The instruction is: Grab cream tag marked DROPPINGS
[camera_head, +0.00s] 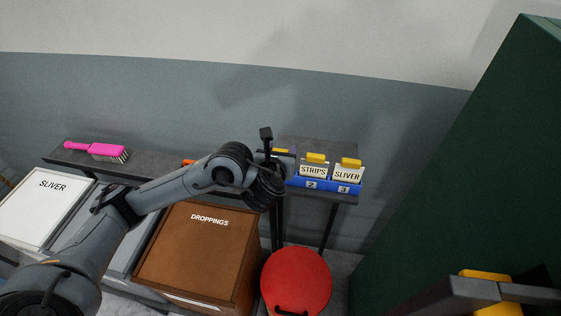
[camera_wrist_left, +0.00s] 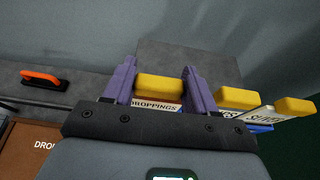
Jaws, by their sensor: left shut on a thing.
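The cream tag marked DROPPINGS (camera_wrist_left: 158,105) shows in the left wrist view under its yellow grip (camera_wrist_left: 160,87), its first letters partly covered. My left gripper (camera_wrist_left: 159,80) has its two purple fingers on either side of that yellow grip and is shut on it. In the head view the wrist of my left arm hides most of this tag; a bit of yellow (camera_head: 282,151) shows beside it. The tag stands at the left end of a blue rack (camera_head: 323,186).
Cream tags STRIPS (camera_head: 313,170) and SLIVER (camera_head: 348,175) stand close to the right in slots 2 and 3. The dark shelf (camera_head: 150,172) holds a pink brush (camera_head: 95,150) and an orange-handled tool (camera_wrist_left: 42,77). Below are a brown DROPPINGS bin (camera_head: 195,250) and red lid (camera_head: 297,275).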

